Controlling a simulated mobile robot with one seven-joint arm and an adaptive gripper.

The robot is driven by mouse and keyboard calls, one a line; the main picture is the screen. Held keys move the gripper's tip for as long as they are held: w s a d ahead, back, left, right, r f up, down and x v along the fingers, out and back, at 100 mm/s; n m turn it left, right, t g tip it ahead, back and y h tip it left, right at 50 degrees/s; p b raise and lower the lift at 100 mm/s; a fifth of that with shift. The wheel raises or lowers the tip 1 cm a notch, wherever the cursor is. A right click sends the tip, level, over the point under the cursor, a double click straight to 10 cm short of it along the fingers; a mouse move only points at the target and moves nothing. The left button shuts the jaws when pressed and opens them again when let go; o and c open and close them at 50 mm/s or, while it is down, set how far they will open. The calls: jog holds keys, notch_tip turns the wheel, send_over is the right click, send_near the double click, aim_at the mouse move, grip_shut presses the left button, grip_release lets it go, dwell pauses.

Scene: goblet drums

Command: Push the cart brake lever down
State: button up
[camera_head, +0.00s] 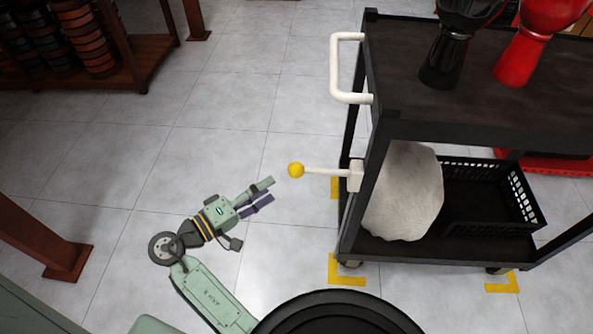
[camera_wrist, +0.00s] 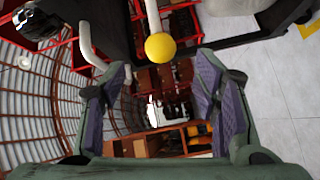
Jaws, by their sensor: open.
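The brake lever is a white rod with a yellow ball knob (camera_head: 296,170). It sticks out to the left, about level, from a white bracket (camera_head: 356,175) on the black cart's (camera_head: 480,129) left post. In the wrist view the knob (camera_wrist: 160,47) shows at the upper middle, ahead of and between my fingers. My gripper (camera_head: 266,192) is open and empty. In the head view it lies a little left of and below the knob, pointing right. It appears apart from the lever. In the wrist view the fingers (camera_wrist: 162,85) frame the middle.
A white handle (camera_head: 338,70) juts from the cart above the lever. Black and red goblet drums (camera_head: 531,50) stand on top. A pale sack (camera_head: 405,195) and a black crate (camera_head: 492,200) sit on the lower shelf. Yellow marks (camera_head: 345,281) lie on the floor, which is open left of the cart.

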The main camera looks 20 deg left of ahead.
aim_at(290, 174)
jog(key=p+x, duration=0.2)
jog(key=x, duration=0.8)
jog(key=shift+w, duration=0.1)
jog(key=shift+c, duration=0.3)
grip_shut()
